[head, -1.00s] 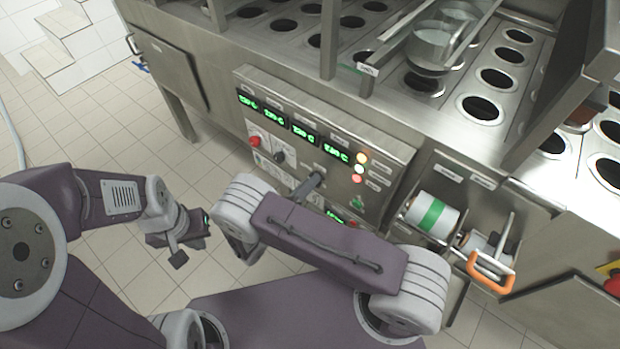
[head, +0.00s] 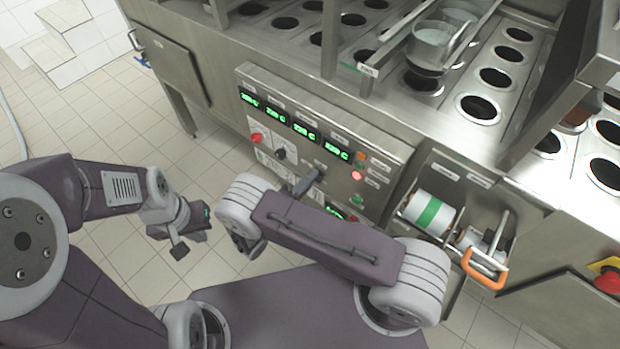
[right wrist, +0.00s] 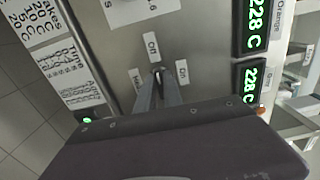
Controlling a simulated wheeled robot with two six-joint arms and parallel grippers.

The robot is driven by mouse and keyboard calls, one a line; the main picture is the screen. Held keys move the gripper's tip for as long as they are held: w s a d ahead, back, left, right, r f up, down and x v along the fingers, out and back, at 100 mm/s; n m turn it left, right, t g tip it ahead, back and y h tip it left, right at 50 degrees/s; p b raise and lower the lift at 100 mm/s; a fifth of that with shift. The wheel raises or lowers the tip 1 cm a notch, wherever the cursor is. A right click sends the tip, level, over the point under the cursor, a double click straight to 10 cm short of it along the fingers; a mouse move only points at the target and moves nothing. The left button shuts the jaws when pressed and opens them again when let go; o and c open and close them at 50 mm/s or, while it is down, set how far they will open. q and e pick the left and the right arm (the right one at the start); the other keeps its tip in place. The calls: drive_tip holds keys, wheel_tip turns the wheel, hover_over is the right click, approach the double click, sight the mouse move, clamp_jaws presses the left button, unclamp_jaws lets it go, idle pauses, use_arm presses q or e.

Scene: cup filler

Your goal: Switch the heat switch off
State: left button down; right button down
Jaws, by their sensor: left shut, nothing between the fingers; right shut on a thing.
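The control panel (head: 285,125) has a row of green temperature displays (head: 305,131) and several knobs. My right gripper (right wrist: 158,85) is shut on this knob, one finger on each side. I cannot read the knob's exact position. In the head view, the dark tip of my right gripper (head: 314,174) shows at the panel, and my arm hides the rest of its hand. My left gripper (head: 183,249) is shut and empty, in front of the panel at the left.
Another black knob (head: 279,154) and a red button (head: 256,138) are to the left on the panel. A red lamp (head: 357,175) is lit at the right. A green-banded roller (head: 433,213) and an orange handle (head: 485,270) stick out beside it. The tiled floor (head: 125,265) is clear.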

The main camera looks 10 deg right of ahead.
idle(0.4)
drive_tip(key=c, duration=1.5)
unclamp_jaws()
drive_tip(key=shift+d, duration=0.1)
